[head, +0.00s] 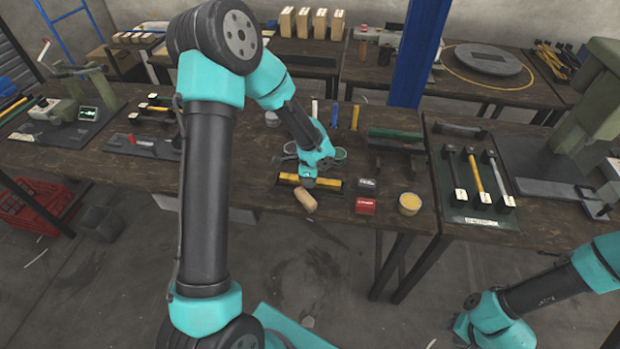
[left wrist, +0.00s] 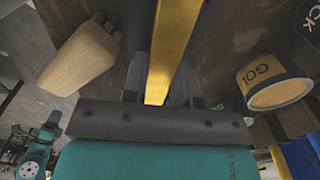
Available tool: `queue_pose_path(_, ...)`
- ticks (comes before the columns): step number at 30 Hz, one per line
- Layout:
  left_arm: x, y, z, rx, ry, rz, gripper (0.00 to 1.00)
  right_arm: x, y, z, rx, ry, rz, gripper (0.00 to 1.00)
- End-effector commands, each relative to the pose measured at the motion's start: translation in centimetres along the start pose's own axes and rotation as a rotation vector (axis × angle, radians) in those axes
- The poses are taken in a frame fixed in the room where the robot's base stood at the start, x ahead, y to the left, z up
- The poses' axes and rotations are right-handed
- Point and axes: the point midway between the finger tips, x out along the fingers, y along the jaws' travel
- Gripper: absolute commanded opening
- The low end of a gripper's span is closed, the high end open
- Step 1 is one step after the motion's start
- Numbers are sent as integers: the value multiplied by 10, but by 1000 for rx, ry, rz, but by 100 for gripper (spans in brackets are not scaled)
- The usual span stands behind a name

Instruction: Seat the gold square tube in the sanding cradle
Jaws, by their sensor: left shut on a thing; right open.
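The gold square tube (head: 328,184) is long and yellow, lying roughly level across the picture near the table's front. My left gripper (head: 308,181) points down on the middle of it. In the left wrist view the tube (left wrist: 174,45) runs between the two fingers (left wrist: 164,85), which are shut on it. A dark strip shows along the tube's lower edge; I cannot tell whether tube and strip touch. A dark two-post stand (head: 397,160), possibly the sanding cradle, is to the right. My right wrist (head: 470,325) is low at right, away from the table; its fingers are hard to make out.
A pale wooden block (head: 306,200) is just in front of the tube; it also shows in the left wrist view (left wrist: 80,58). A blue post (head: 418,55) rises behind.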

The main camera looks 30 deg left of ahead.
Motion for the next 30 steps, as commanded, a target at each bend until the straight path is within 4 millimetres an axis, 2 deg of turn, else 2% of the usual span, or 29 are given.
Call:
queue_pose_path(1, 0, 0, 0, 0, 0, 0, 29, 0, 0, 0, 0, 0, 0, 43)
queue_pose_path(10, 0, 0, 0, 0, 0, 0, 56, 0, 0, 0, 0, 0, 0, 43)
queue_pose_path(17, 0, 0, 0, 0, 0, 0, 56, 0, 0, 0, 0, 0, 0, 43)
queue_pose_path(22, -9, -1, 0, 0, 0, -3, 56, 0, 0, 0, 0, 0, 0, 43)
queue_pose_path(26, -25, -1, 0, -1, 0, -4, 56, 0, 0, 0, 0, 0, 0, 43)
queue_pose_path(30, -50, -1, 0, -1, 1, -6, 56, 0, 0, 0, 0, 0, 0, 43)
